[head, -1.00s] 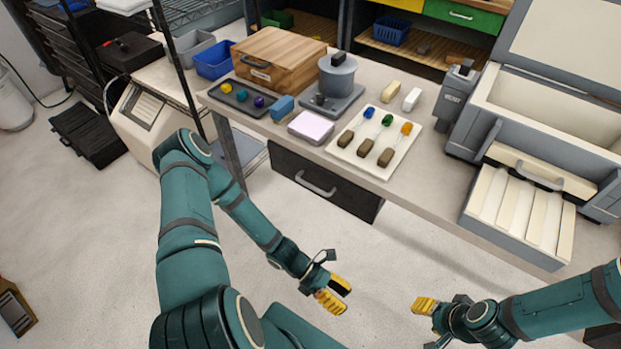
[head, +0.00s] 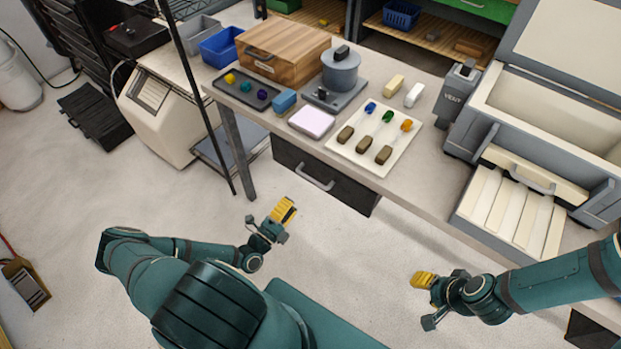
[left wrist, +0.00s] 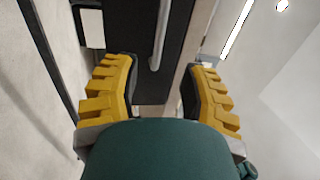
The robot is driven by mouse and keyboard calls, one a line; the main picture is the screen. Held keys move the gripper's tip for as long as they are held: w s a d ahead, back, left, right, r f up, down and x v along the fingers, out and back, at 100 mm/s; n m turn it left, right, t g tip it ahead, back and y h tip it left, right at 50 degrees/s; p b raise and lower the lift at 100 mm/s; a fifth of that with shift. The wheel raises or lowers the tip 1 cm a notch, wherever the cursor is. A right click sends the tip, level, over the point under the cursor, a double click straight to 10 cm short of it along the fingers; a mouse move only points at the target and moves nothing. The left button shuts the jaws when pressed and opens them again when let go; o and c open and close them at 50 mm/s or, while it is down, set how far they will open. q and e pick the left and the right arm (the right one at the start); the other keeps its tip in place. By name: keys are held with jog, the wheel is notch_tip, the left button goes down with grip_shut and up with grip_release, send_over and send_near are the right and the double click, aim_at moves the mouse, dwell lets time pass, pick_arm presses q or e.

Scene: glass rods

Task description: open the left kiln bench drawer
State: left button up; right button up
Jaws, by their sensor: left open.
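The left kiln bench drawer (head: 332,181) has a dark front under the bench top and a grey bar handle (head: 314,178). It looks closed. My left gripper (head: 284,212) is below and left of the handle in the head view, apart from it. In the left wrist view the dark drawer front (left wrist: 150,90) and its handle (left wrist: 159,38) show between and beyond the two open yellow fingers (left wrist: 160,88). Nothing is between the fingers. My right gripper (head: 424,281) is over the floor at the right; its finger opening is not clear.
The bench top (head: 440,170) carries a white board (head: 364,145) with rods, a wooden box (head: 283,51), a grey pot (head: 340,72) and a kiln (head: 545,110). A bench leg (head: 240,155) stands left of the drawer. The floor before the drawer is clear.

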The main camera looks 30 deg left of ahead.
aim_at(310, 178)
pick_arm(q)
jog(key=x, duration=1.1)
jog(key=shift+w, duration=0.1)
grip_shut()
